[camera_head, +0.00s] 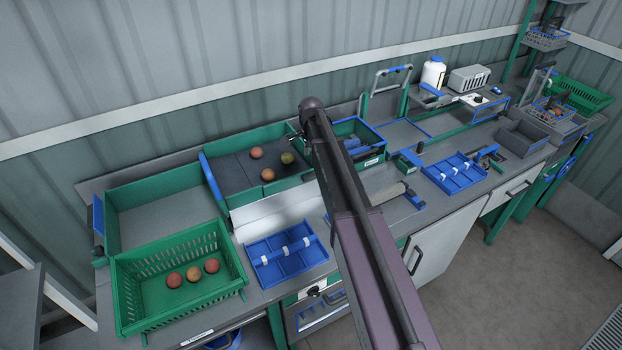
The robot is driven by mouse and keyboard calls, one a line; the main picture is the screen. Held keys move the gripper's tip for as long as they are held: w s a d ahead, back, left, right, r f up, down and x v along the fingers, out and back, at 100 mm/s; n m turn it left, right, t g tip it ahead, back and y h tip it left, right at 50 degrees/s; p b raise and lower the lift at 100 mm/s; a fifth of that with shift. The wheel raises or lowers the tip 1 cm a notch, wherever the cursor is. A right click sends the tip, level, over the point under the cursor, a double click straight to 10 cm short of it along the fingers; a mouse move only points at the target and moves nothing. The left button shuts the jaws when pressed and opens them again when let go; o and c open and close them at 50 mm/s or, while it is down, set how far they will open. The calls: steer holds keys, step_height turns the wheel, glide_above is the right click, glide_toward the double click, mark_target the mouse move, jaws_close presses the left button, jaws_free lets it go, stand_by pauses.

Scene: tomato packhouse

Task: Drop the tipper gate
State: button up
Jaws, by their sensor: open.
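I cannot tell for certain which part is the tipper gate. A blue-edged upright strip (212,183) stands between the empty green bin (160,208) on the left and the dark bed (236,174), which carries three tomatoes (267,174). A pale sloped panel (275,214) lies in front of the bed. Farther right, an upright frame with a blue top handle (394,70) stands at the back of the bench. My arm crosses the middle of the view from the bottom right. My gripper does not show clearly; the arm hides the area behind it.
A green slatted crate (190,318) with three tomatoes sits front left. A blue divided tray (285,268) lies beside it. Another blue tray (455,176), a grey bin (523,138) and a white bottle (433,73) stand to the right. The floor at right is clear.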

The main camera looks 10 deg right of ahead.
mark_target(311, 174)
steer(key=shift+f+b, duration=3.75)
steer(key=shift+f, duration=0.3)
steer(key=c, duration=1)
steer(key=shift+o, duration=0.2)
steer(key=shift+s, duration=0.15)
